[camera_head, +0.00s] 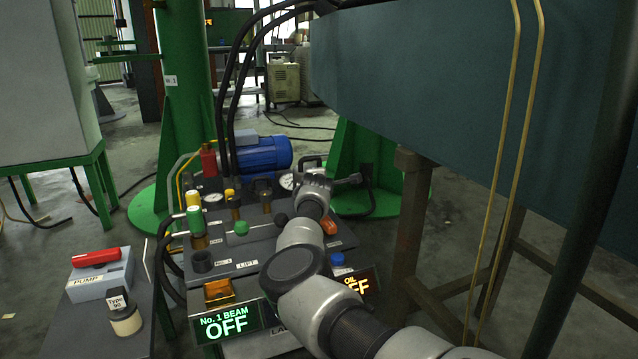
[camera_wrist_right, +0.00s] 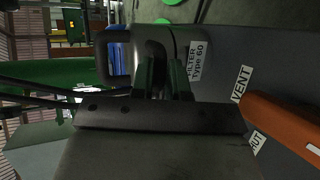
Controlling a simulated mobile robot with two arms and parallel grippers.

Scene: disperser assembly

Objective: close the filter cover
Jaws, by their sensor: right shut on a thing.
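The dark grey handle of the filter cover (camera_head: 311,161) shows in the head view at the back right of the console, just beyond my right gripper. In the right wrist view, the dark handle (camera_wrist_right: 118,38) curves in at the upper left, beside a label (camera_wrist_right: 196,60) reading "FILTER Type 60". My right gripper (camera_wrist_right: 164,78) is shut on this handle, its dark fingers on both sides of it. In the head view, my right wrist hides most of the filter, and I cannot tell how far the cover is open. My left gripper is not in view.
A blue motor (camera_head: 262,154) stands behind the console. Valves, gauges and lit signs (camera_head: 226,325) crowd the console. An orange lever (camera_wrist_right: 285,128) with VENT and SHUT labels is close to my right gripper. A filter marked "Type 90" (camera_head: 126,318) stands on the left side table.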

